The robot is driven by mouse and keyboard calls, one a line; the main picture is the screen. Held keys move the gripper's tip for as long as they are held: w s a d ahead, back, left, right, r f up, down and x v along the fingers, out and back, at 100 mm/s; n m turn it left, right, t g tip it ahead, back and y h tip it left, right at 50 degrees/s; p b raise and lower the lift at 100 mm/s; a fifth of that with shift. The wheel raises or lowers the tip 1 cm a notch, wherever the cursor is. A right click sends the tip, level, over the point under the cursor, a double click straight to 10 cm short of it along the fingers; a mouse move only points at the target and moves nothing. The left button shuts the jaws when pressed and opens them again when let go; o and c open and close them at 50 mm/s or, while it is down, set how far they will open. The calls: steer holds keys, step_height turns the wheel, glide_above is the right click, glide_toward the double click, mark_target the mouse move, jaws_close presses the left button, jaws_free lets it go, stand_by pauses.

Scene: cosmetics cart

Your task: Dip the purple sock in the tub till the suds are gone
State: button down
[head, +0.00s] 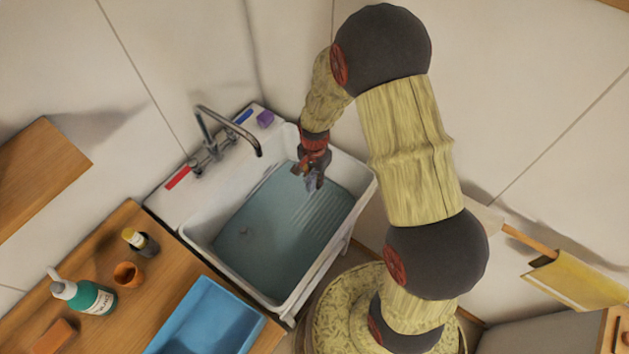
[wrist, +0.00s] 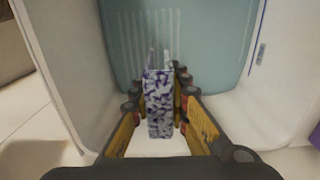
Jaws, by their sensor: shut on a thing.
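My gripper (head: 312,170) is over the back right part of the white tub (head: 362,187), which holds blue-grey water (head: 268,235). In the wrist view my gripper (wrist: 160,95) is shut on the purple sock (wrist: 158,108). The sock is purple mottled with white patches that look like suds. In the head view only a small bit of the sock (head: 311,184) shows below the fingers. I cannot tell whether its lower end touches the water.
A metal faucet (head: 228,130) arches over the tub's back left side. A purple block (head: 265,118) sits on the back ledge. The wooden counter at left holds a green pump bottle (head: 88,297), an orange cup (head: 128,274), a dark bottle (head: 142,243) and a blue bin (head: 205,318).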

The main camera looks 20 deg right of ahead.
mark_target(315, 172)
steer(key=shift+r+p, duration=1.65)
steer(key=shift+r, duration=1.1)
steer(key=shift+f, duration=0.1)
